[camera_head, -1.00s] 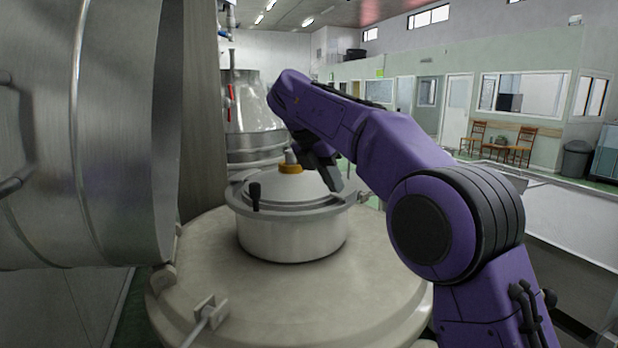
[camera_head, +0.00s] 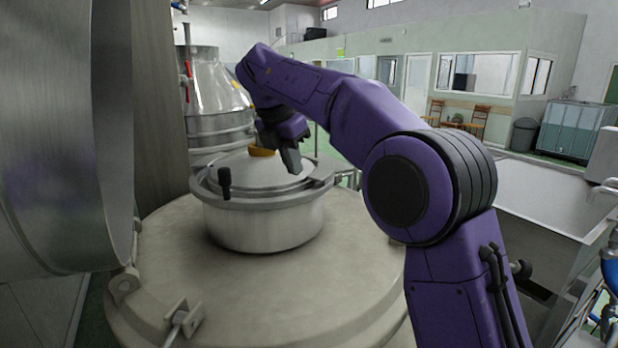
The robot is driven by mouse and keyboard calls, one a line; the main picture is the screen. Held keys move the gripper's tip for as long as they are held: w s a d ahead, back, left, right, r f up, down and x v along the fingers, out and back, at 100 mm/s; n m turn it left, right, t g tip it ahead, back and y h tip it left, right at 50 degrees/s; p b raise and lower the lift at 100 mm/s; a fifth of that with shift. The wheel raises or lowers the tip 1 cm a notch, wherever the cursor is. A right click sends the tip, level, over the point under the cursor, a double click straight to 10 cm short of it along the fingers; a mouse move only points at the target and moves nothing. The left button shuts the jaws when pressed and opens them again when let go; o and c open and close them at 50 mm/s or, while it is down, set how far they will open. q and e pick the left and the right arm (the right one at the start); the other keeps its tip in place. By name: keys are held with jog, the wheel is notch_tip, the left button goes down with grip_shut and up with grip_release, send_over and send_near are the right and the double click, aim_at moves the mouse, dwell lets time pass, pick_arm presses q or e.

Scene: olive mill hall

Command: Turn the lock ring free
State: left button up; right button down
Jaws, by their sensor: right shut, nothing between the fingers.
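The lock ring (camera_head: 262,204) is a grey metal band around the rim of a round lidded hatch, with a black knobbed handle (camera_head: 224,182) standing up at its left front. The domed lid (camera_head: 240,172) has a yellow-orange piece (camera_head: 262,151) on top, partly hidden behind my right gripper. The hatch neck (camera_head: 265,230) rises from a large pale vessel top. My right gripper (camera_head: 291,165) points down over the right part of the lid, shut and empty, to the right of the black handle and apart from it. Whether its tips touch the lid I cannot tell. My left gripper is out of view.
A big steel drum (camera_head: 50,150) blocks the left side. A clamp bolt (camera_head: 178,322) sits on the vessel's front left edge. A steel tank (camera_head: 215,100) stands behind the hatch. A pale metal bin (camera_head: 550,200) is at the right.

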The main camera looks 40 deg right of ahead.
aim_at(312, 191)
jog(key=f, duration=0.1)
jog(key=d+f, duration=0.1)
jog(key=s+f, duration=0.1)
jog(key=shift+d, duration=0.3)
jog(key=d, duration=0.1)
jog(key=d+p, duration=0.2)
jog(key=shift+w+d, duration=0.15)
jog(key=shift+w, duration=0.15)
jog(key=shift+w+d+f, duration=0.25)
jog(key=shift+d+f, duration=0.05)
jog(key=shift+d, duration=0.1)
jog(key=shift+s+r, duration=0.1)
jog(key=shift+s, duration=0.05)
jog(key=shift+a, duration=0.1)
